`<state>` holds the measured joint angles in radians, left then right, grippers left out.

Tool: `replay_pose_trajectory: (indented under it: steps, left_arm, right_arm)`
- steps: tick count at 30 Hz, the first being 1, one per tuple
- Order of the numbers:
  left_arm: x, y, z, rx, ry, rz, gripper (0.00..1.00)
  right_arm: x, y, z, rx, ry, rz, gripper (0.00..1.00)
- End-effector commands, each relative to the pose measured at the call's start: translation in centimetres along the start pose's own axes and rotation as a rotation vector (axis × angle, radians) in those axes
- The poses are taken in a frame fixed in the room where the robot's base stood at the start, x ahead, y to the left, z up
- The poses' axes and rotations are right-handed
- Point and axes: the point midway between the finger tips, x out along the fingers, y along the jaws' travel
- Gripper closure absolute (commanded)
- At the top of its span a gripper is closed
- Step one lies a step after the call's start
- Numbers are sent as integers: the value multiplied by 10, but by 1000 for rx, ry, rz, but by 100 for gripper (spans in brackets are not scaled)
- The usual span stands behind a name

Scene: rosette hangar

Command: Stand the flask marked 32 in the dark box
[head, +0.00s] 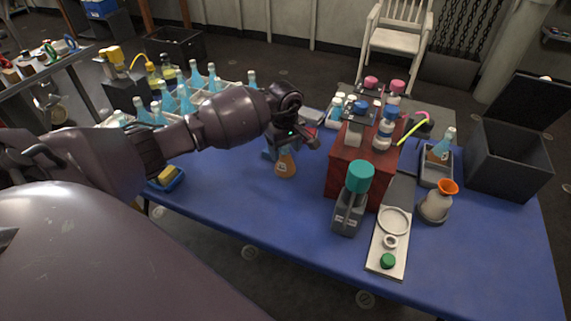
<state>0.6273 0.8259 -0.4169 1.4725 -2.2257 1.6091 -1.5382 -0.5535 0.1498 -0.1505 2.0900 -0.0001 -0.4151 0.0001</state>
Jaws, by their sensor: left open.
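A flask with orange liquid (286,166) stands upright on the blue table, left of the red-brown block. My left gripper (297,143) is open, just above this flask and overlapping its neck in the picture. I cannot tell whether the fingers are around the neck. A second flask with orange-brown liquid and a pale label (441,148) stands in a small grey tray (436,182). No number is readable on either flask. The dark box (508,160) stands at the table's right end with its lid raised; its floor is hidden. My right gripper is out of view.
A red-brown block (353,165) carries several bottles. Several blue flasks (184,97) are behind my left arm. The table's front middle is clear.

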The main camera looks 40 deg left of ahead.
Motion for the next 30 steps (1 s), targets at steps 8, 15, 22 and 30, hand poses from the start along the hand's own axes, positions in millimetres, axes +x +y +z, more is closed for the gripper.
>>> replay_pose_trajectory:
  steps: [8, 15, 22, 30]
  left_arm:
    - [-1, 0, 0, 0, 0, 0, 56]
    - [-1, 0, 0, 0, 0, 0, 93]
    - [-1, 0, 0, 0, 0, 1, 100]
    - [-12, 1, 0, 0, 1, 3, 100]
  right_arm:
    - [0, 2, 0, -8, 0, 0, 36]
    - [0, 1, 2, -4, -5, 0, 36]
    - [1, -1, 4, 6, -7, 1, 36]
    - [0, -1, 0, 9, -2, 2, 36]
